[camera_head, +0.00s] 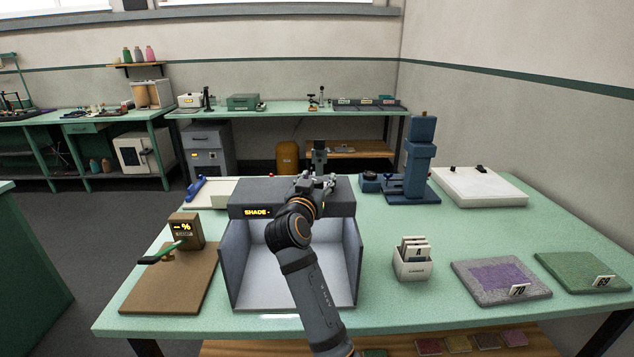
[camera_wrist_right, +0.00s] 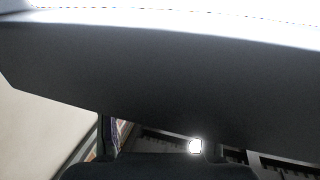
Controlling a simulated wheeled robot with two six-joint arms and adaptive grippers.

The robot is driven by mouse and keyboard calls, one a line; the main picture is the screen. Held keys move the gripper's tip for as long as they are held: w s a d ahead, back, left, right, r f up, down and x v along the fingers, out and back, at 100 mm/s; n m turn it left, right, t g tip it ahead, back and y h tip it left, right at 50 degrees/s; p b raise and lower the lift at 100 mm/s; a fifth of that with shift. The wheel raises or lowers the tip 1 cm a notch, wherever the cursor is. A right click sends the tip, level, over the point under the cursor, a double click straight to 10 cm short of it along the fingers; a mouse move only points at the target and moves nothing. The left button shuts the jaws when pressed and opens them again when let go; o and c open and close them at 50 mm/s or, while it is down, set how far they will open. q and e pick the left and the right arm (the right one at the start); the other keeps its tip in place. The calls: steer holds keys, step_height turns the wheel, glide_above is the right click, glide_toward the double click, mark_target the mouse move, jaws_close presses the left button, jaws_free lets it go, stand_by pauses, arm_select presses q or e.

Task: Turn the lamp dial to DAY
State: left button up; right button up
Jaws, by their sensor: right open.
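A grey light booth (camera_head: 234,265) with an open front stands at the front middle of the table. Its dark top housing (camera_head: 343,197) carries a lit display (camera_head: 257,212) that reads SHADE. My right arm crosses in front of the booth, and its gripper (camera_head: 318,183) is open at the top of the housing. I cannot tell whether it touches the housing. No lamp dial can be made out; the gripper and wrist cover part of the housing front. In the right wrist view a large dark surface fills the middle, with a small bright spot below it. My left gripper is not in view.
A brown board (camera_head: 170,285) with a small percent display box (camera_head: 186,231) lies left of the booth. A white card holder (camera_head: 412,263) and tufted samples (camera_head: 501,281) lie right. A blue press (camera_head: 418,165) and white slab (camera_head: 478,187) stand behind. Table between them is clear.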

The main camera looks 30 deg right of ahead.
mark_target(317, 180)
step_height(317, 180, up, 10)
steer(key=shift+f, duration=0.1)
